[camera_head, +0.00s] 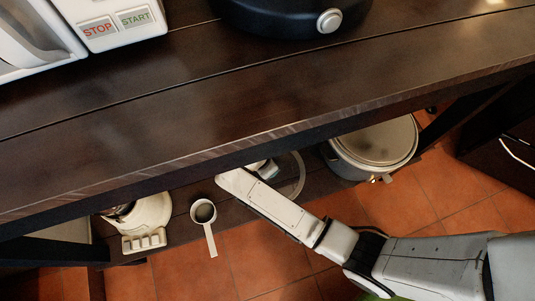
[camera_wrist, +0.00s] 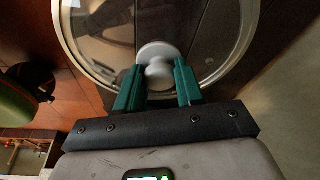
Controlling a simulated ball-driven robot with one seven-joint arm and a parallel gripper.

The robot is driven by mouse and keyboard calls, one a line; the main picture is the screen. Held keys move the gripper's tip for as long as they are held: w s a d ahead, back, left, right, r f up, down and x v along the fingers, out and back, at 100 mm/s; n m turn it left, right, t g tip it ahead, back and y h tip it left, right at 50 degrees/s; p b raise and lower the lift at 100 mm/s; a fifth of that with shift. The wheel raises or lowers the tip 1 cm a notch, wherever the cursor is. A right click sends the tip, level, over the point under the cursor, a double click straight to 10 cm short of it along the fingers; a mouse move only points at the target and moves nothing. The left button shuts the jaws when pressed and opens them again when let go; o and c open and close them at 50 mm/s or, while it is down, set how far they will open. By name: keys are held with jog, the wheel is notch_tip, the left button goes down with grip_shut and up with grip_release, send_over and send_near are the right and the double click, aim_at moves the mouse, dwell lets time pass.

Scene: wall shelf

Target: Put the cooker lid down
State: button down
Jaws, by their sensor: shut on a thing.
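The cooker lid (camera_wrist: 110,32) is a round clear glass disc with a pale rim and a grey knob (camera_wrist: 155,52) at its middle. My gripper (camera_wrist: 158,78) has its green fingers on both sides of the knob and is shut on it. In the head view, the rim of the lid (camera_head: 300,178) shows beside the end of my arm, over the lower shelf (camera_head: 236,216) and below the upper shelf's front edge. Part of the lid and most of my gripper are hidden there. I cannot tell whether the lid touches the lower shelf.
A lidded grey pot (camera_head: 375,142) stands to the right. A small cup with a long handle (camera_head: 203,212) and a white appliance (camera_head: 148,222) are to the left. The upper shelf (camera_head: 250,90) hangs above, with a black cooker (camera_head: 285,18) and a white appliance (camera_head: 112,22).

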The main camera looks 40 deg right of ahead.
jog(key=shift+f+b, duration=0.75)
jog(key=shift+f, duration=0.9)
jog(key=shift+f, duration=0.2)
jog(key=c, duration=0.7)
grip_release()
jog(key=p+v, duration=0.5)
jog(key=v, duration=0.7)
jog(key=shift+r, duration=0.2)
